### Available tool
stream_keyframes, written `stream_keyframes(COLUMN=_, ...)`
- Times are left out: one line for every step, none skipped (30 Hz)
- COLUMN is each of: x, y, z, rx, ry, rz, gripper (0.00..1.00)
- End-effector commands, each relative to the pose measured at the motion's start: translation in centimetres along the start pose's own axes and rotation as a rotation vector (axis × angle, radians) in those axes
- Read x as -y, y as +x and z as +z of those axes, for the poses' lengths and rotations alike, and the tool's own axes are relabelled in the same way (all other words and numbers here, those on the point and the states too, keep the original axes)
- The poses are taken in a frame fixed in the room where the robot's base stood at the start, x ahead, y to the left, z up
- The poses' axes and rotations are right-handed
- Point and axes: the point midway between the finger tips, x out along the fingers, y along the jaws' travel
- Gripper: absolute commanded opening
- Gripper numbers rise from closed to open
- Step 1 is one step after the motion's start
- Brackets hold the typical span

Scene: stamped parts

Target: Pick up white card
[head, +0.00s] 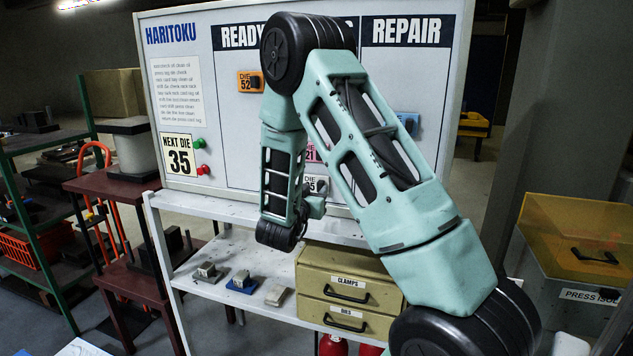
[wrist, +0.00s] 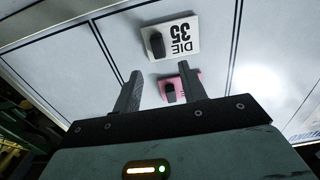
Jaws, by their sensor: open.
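The white card reading DIE 35 (wrist: 180,38), with a dark knob on it, is on the whiteboard, just beyond my fingertips in the wrist view, where it looks upside down. In the head view the white card (head: 311,182) is low on the board, partly hidden by my arm. My gripper (wrist: 160,68) is open with nothing between its fingers, and points at the board. The card's knob lies roughly in line with the gap between the fingers; the card is apart from them as far as I can tell.
A pink card (wrist: 183,86) with a dark knob is on the board, partly behind my right finger. An orange card (head: 249,82) hangs further left. A white shelf (head: 225,252) with a drawer box (head: 345,282) and several small parts stands below the board.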

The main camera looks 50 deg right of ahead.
Motion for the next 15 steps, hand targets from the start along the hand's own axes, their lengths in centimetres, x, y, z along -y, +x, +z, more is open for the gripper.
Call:
stream_keyframes(x=-0.1, y=0.4, z=-0.1, rx=0.001, ry=-0.001, rz=0.002, gripper=0.42)
stream_keyframes(x=-0.1, y=0.7, z=-0.2, rx=0.001, ry=-0.002, rz=0.003, gripper=0.42)
stream_keyframes(x=-0.1, y=1.2, z=-0.3, rx=0.001, ry=-0.002, rz=0.003, gripper=0.42)
stream_keyframes(x=0.0, y=1.6, z=-0.3, rx=0.001, ry=-0.001, rz=0.003, gripper=0.42)
stream_keyframes(x=0.0, y=2.1, z=-0.3, rx=0.002, ry=-0.002, rz=0.004, gripper=0.42)
stream_keyframes(x=0.0, y=2.6, z=-0.4, rx=0.002, ry=-0.001, rz=0.004, gripper=0.42)
stream_keyframes(x=0.1, y=3.0, z=-0.3, rx=0.002, ry=-0.001, rz=0.003, gripper=0.42)
stream_keyframes(x=0.0, y=3.4, z=-0.2, rx=0.002, ry=-0.001, rz=0.003, gripper=0.42)
stream_keyframes(x=0.1, y=4.0, z=-0.2, rx=0.002, ry=0.001, rz=0.003, gripper=0.42)
stream_keyframes(x=0.1, y=4.3, z=-0.2, rx=0.002, ry=0.000, rz=0.002, gripper=0.42)
stream_keyframes(x=0.1, y=4.6, z=-0.1, rx=0.002, ry=0.000, rz=0.001, gripper=0.42)
stream_keyframes(x=0.1, y=4.8, z=-0.1, rx=0.002, ry=0.000, rz=0.001, gripper=0.42)
stream_keyframes(x=0.1, y=5.0, z=0.0, rx=0.001, ry=0.000, rz=0.002, gripper=0.42)
stream_keyframes(x=0.1, y=5.1, z=0.0, rx=0.001, ry=0.000, rz=0.001, gripper=0.42)
stream_keyframes(x=0.1, y=5.2, z=0.1, rx=0.001, ry=0.000, rz=0.001, gripper=0.42)
